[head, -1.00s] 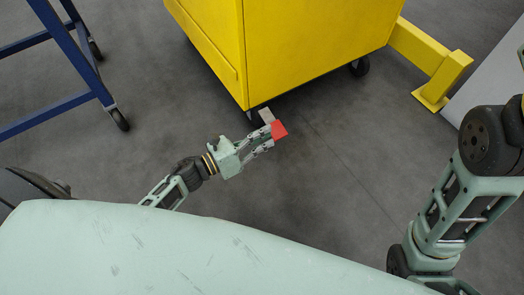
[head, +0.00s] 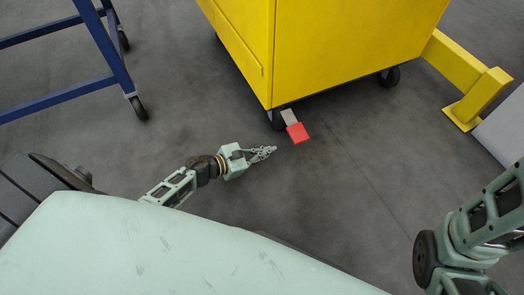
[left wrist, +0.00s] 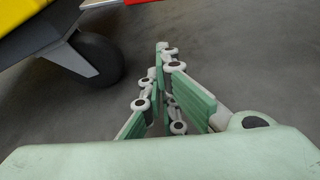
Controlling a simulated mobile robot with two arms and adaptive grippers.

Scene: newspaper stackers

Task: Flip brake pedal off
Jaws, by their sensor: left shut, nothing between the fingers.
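The red brake pedal (head: 298,133) sticks out on a grey bracket (head: 290,117) beside the caster at the near bottom corner of the yellow cart (head: 345,50). My left gripper (head: 270,152) is shut and empty, to the left of the pedal and nearer to me, with a small gap between them. In the left wrist view my fingers (left wrist: 164,90) point forward, close together. A sliver of red, likely the pedal, shows at the top edge there, mostly cut off. My right gripper is not in view; only part of my right arm shows.
The cart's black caster (left wrist: 97,60) stands close to my left gripper's left in the wrist view. A blue wheeled frame (head: 105,45) stands at upper left. A yellow floor barrier (head: 478,95) is at right. Grey floor around the gripper is clear.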

